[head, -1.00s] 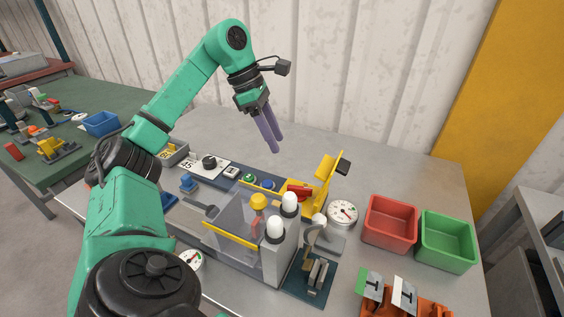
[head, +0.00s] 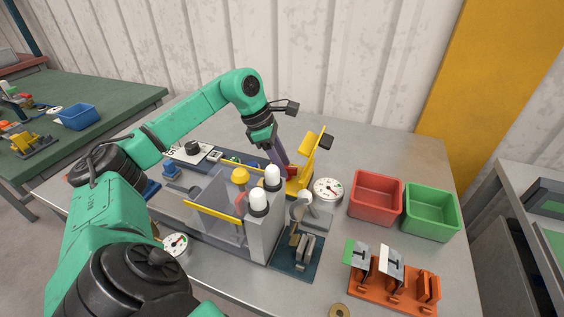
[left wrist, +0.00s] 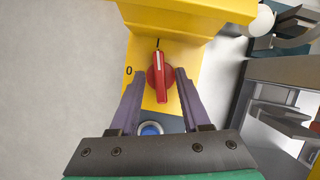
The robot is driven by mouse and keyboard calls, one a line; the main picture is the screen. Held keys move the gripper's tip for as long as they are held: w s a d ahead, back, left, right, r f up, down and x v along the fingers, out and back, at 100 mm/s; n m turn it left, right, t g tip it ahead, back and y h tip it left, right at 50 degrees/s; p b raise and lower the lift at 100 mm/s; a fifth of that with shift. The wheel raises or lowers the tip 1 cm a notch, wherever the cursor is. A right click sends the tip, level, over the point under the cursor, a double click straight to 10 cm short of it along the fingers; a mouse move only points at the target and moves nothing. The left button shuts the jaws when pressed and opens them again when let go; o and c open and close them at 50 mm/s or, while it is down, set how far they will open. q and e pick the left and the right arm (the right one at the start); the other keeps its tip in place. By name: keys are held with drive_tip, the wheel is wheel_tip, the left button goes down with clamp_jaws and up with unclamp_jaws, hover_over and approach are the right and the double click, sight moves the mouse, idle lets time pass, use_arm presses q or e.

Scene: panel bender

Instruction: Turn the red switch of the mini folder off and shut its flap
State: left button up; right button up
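The mini folder is the yellow unit (head: 298,188) on the bench, its yellow flap (head: 311,150) standing raised. Its red switch (left wrist: 158,76) sits on the yellow panel (left wrist: 190,62) in the left wrist view. The switch handle points up in that view, toward a dark mark; a "0" is printed to its left. My left gripper (left wrist: 160,84) is open, with a purple finger on either side of the switch and gaps showing. In the head view my left gripper (head: 284,160) reaches down at the unit, partly hiding the switch. My right gripper is not in view.
A clear-guarded machine with white-capped posts (head: 258,200) stands in front. A dial gauge (head: 327,190), a red bin (head: 376,196) and a green bin (head: 430,212) are to the right. A blue button (left wrist: 150,129) lies below the switch. The bench behind is clear.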

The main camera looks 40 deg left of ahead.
use_arm(q)
clamp_jaws()
drive_tip(key=shift+n, duration=0.3)
drive_tip(key=shift+n+t+y+b, duration=0.45)
drive_tip(key=shift+n+b, duration=0.45)
drive_tip(key=shift+n, duration=0.3)
drive_tip(key=n, duration=0.1)
drive_tip(key=n+y, duration=0.1)
drive_tip(key=shift+s+d+r+n+t, duration=0.15)
drive_tip(key=shift+n+t, duration=0.1)
drive_tip(key=shift+n, duration=0.15)
drive_tip(key=n, duration=0.1)
drive_tip(key=n+y+p, duration=0.1)
drive_tip(key=n, duration=0.1)
drive_tip(key=shift+d+r+n+t, duration=0.1)
drive_tip(key=shift+r+n+t, duration=0.05)
drive_tip(key=shift+n+t, duration=0.15)
drive_tip(key=shift+n+y+p, duration=0.95)
drive_tip(key=shift+n, duration=1.15)
